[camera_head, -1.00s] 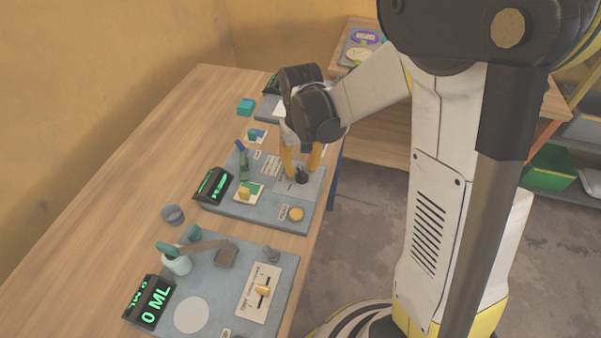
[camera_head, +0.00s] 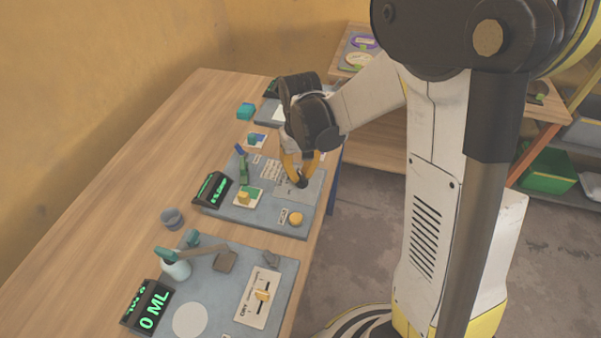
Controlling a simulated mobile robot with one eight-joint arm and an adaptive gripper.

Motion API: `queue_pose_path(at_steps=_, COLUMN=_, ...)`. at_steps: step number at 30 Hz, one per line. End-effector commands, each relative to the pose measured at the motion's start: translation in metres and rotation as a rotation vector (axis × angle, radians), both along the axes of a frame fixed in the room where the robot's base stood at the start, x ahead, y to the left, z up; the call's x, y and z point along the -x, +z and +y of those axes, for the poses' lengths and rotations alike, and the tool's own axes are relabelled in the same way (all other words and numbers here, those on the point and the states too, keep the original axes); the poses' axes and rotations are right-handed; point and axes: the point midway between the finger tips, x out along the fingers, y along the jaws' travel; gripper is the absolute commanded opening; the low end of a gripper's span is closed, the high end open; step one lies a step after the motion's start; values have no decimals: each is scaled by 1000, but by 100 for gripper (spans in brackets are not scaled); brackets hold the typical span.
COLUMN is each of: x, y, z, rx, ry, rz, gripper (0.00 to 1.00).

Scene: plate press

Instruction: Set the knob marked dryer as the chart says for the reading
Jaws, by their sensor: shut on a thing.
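My gripper (camera_head: 301,176) points down over the middle station's grey panel (camera_head: 262,216). Its yellow fingers are shut on a small dark knob (camera_head: 301,183) that stands on a pale plate of this panel. The fingers hide part of the knob, and its marking is too small to read. A printed chart (camera_head: 271,171) lies on the same panel, left of the fingers; its text is not legible. A black display (camera_head: 212,189) with green figures stands at the panel's left edge; its reading is too small to make out.
The same panel bears a yellow knob (camera_head: 244,198), a round yellow button (camera_head: 295,218) and a green lever (camera_head: 243,168).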

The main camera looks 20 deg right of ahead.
Motion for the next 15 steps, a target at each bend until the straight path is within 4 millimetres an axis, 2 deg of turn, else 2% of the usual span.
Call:
queue_pose_path(at_steps=5, x=0, y=0, z=1, rx=0, ry=101, rz=1, gripper=0)
queue_pose_path(at_steps=15, x=1, y=0, z=4, rx=0, ry=408, rz=1, gripper=0)
